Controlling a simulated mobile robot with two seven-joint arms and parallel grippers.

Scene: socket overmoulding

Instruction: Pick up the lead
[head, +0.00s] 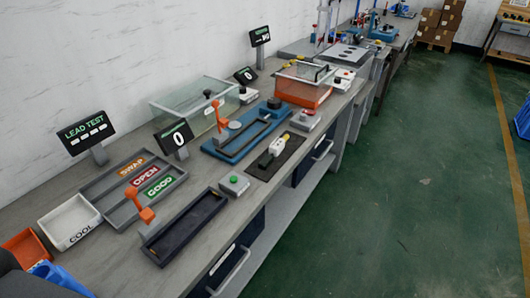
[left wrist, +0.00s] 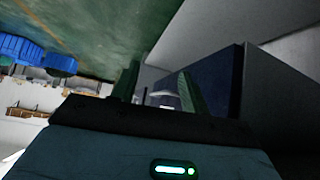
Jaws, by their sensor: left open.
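A short white and black piece (head: 275,147), which may be the lead, lies on a black mat (head: 262,173) near the front edge of the bench in the head view. It is small there, and I cannot make out its cable clearly. My left gripper (left wrist: 158,88) shows only in the left wrist view. Its two dark green fingers are apart, with no held object visible between them. Behind them are a dark blue panel and grey surfaces. My right gripper is in neither view.
A dark empty tray (head: 185,228), a green-button box (head: 234,184) and a blue fixture (head: 245,133) surround the mat. A three-slot tray (head: 110,196) and white COOL bin (head: 70,222) stand left. Green floor (head: 420,190) is open at right.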

